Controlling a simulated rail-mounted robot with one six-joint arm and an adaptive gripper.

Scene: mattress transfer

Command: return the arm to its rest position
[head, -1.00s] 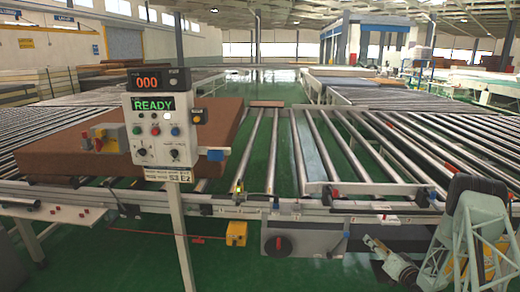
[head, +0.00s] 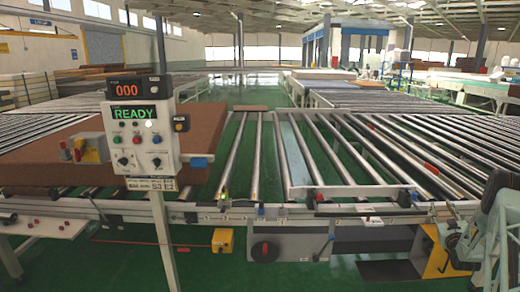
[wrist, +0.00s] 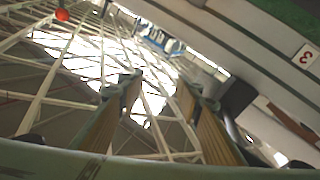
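My arm (head: 490,240) shows only in part at the lower right edge of the head view. Its end is out of that picture. In the wrist view my gripper (wrist: 160,92) has its two fingers apart with nothing between them. Behind the fingers are roof beams and bright skylights, so the wrist camera looks up at a slant. A brown mattress-like block (head: 60,160) lies flat on the rollers at the left of the head view, well apart from my arm. The control panel partly hides it.
A control panel (head: 145,135) on a post reads 000 and READY. Roller conveyors (head: 400,150) fill the middle and right. A yellow box (head: 222,240) hangs below the front rail. Green floor (head: 310,278) is open in front. A pale panel marked 3 (wrist: 270,35) crosses the wrist view's upper right.

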